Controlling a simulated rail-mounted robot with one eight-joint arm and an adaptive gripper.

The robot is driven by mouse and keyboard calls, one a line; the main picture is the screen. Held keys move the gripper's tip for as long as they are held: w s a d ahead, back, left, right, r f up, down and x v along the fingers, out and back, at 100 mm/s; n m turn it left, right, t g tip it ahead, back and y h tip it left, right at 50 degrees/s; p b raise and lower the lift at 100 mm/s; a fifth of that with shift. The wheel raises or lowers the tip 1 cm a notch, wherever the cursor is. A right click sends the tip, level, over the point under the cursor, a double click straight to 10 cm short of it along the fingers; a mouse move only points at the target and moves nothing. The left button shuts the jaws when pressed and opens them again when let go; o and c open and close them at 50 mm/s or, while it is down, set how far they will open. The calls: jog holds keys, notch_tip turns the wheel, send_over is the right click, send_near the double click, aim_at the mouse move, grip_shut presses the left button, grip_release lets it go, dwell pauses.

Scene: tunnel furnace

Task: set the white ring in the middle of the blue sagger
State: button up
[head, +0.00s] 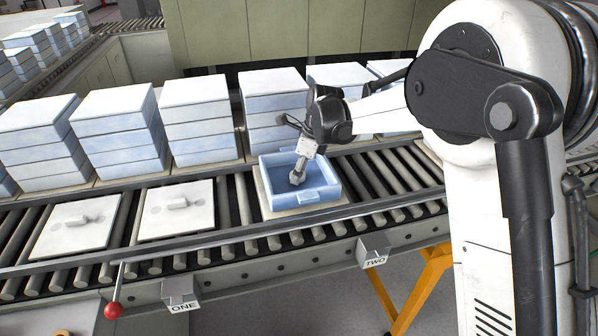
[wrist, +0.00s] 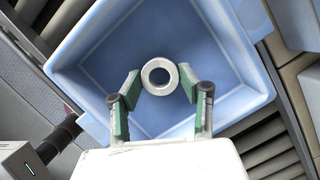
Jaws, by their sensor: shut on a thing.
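The blue sagger (head: 322,196) is an open square box on a pale plate on the roller conveyor, in the middle of the head view. It fills much of the wrist view (wrist: 84,52). My gripper (head: 297,177) points down into the sagger. In the wrist view my gripper (wrist: 160,82) has its green-padded fingers closed on the sides of the white ring (wrist: 160,64). The ring's hole faces the camera, and the sagger floor shows around it. I cannot tell whether the ring touches the floor. In the head view the ring is too small to make out.
Stacks of pale blue saggers (head: 200,122) stand close behind. A front rail carries a red-knobbed lever (head: 113,309) and signs ONE (head: 182,306) and TWO (head: 375,262).

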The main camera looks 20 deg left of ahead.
jog(key=shift+f+b, duration=0.4)
jog(key=o, duration=1.2)
jog(key=shift+r, duration=0.1)
jog(key=v, duration=1.1)
jog(key=s+d+r+n+t, duration=0.1)
jog(key=s+d+r+n, duration=0.15)
jog(key=d, duration=0.45)
jog(key=s+d+r+n+t, duration=0.1)
jog(key=s+d+r+n, duration=0.1)
jog(key=s+d+r, duration=0.3)
jog(key=s+d+n+t+h+b, duration=0.15)
jog(key=s+d+n, duration=0.25)
jog(key=s+d, duration=0.45)
jog(key=s+d+n+t, duration=0.2)
jog(key=s+d+n, duration=0.25)
jog(key=d, duration=0.65)
jog(key=s+d+f+n+t+h, duration=0.1)
jog(key=s+d+f+n, duration=0.3)
jog(key=s, duration=0.6)
notch_tip(320, 180, down, 3)
jog(key=d+t, duration=0.1)
jog(key=d, duration=0.1)
jog(key=shift+d+r+n, duration=0.25)
jog(key=shift+d+n, duration=0.05)
